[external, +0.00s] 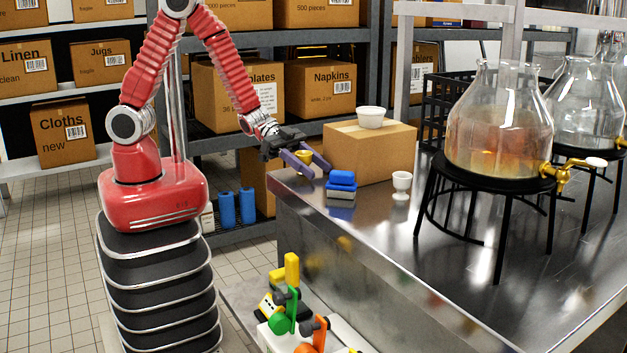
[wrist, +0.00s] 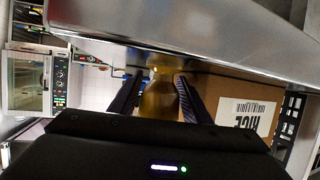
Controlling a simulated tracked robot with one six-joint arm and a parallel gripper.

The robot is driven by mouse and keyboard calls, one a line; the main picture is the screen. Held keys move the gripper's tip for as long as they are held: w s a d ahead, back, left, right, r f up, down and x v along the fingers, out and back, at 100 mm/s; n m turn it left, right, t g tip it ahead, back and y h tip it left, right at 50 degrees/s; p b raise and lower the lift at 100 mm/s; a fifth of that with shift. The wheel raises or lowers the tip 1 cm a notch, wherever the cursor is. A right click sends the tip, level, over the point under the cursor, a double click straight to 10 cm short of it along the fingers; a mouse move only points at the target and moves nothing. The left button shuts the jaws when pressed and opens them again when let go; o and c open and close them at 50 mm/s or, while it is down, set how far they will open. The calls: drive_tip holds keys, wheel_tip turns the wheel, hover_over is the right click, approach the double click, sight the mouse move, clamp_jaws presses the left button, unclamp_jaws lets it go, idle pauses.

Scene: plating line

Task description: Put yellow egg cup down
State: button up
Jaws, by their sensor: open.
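In the wrist view, which is upside down, the egg cup (wrist: 158,99) sits between the open fingers (wrist: 156,92). Its foot points toward the metal counter surface (wrist: 190,35) and seems to meet it, so the cup looks upright. Part of the bowl is hidden behind my gripper body.
The cardboard box (external: 370,153) carries a white bowl (external: 371,117). A glass dispenser (external: 499,120) on a black stand is farther right. Counter between them is clear.

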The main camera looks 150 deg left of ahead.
sight(297, 153)
drive_tip(key=shift+s+r, duration=0.1)
drive_tip(key=shift+r, duration=0.05)
drive_tip(key=v, duration=1.1)
drive_tip(key=shift+s+d+r, duration=0.1)
drive_tip(key=shift+s+d, duration=0.05)
drive_tip(key=shift+s, duration=0.25)
drive_tip(key=shift+w, duration=0.1)
drive_tip(key=w+d+r+g+y, duration=0.1)
drive_tip(key=w+d+r+g, duration=0.15)
drive_tip(key=d+r, duration=0.3)
drive_tip(key=w+d+r+g+y, duration=0.1)
drive_tip(key=w+d+r+g, duration=0.1)
drive_tip(key=w+d+r, duration=0.3)
drive_tip(key=s+d+m+g+h, duration=0.1)
drive_tip(key=s+d+h, duration=0.2)
drive_tip(key=d, duration=1)
drive_tip(key=s+d+m+g+h, duration=0.2)
drive_tip(key=s+d, duration=0.7)
drive_tip(key=d, duration=0.4)
drive_tip(key=shift+r+h, duration=0.35)
drive_tip(key=shift+h, duration=0.05)
